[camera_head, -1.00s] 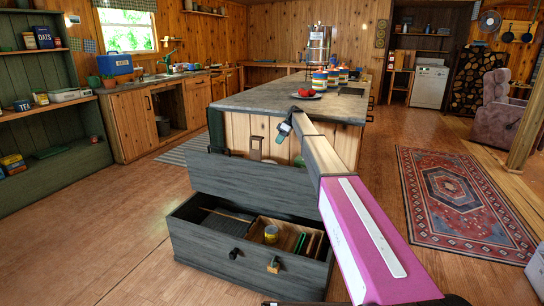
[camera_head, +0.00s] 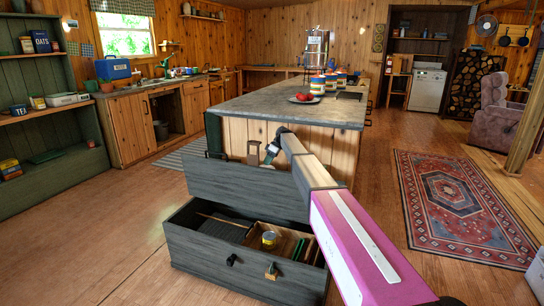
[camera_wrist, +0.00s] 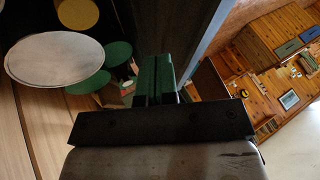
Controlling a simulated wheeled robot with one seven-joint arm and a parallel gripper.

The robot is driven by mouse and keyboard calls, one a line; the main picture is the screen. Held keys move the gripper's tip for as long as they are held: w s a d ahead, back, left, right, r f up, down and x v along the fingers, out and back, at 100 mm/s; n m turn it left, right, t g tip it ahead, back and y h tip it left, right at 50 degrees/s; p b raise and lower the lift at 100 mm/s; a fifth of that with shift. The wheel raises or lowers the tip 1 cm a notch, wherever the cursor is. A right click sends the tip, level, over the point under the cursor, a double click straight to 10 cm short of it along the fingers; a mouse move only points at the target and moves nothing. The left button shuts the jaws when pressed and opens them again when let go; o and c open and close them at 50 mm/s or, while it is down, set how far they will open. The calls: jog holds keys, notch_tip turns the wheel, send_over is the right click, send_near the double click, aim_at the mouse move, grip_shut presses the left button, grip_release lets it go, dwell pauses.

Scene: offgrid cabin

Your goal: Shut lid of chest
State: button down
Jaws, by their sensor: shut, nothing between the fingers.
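A dark grey wooden chest (camera_head: 205,262) stands open on the floor in front of the kitchen island. Its lid (camera_head: 245,186) is raised, leaning back towards the island. In the head view my gripper (camera_head: 268,158) is at the far side of the lid's top edge, between lid and island; I cannot tell if it touches the lid. In the wrist view the gripper's green fingers (camera_wrist: 157,78) are together with nothing held. A dark plank-like surface (camera_wrist: 190,35) beside them may be the lid.
The chest holds a yellow tin (camera_head: 269,239) and a wooden tray with green items. The island (camera_head: 290,110) stands close behind the lid, with red fruit and striped canisters on top. A patterned rug (camera_head: 460,200) lies at right. The floor at left is clear.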

jog(key=shift+s+a, duration=0.2)
jog(key=shift+s, duration=0.4)
jog(key=shift+s+a, duration=0.2)
jog(key=shift+s, duration=0.4)
jog(key=s+a+f+n+t+h, duration=0.1)
jog(key=s+a+f+t, duration=0.25)
jog(key=s, duration=0.65)
jog(key=s+a+f+n+t+h, duration=0.1)
jog(key=s+a+f+t+h, duration=0.2)
jog(key=s, duration=0.7)
jog(key=s+a+f+t, duration=0.1)
jog(key=s+f, duration=0.4)
jog(key=f, duration=0.6)
jog(key=s+a+f+t, duration=0.2)
jog(key=s+a+f, duration=0.1)
jog(key=f, duration=0.8)
jog(key=shift+s+a+f, duration=0.15)
jog(key=shift+s+f, duration=0.15)
jog(key=shift+s, duration=0.6)
jog(key=shift+t, duration=0.35)
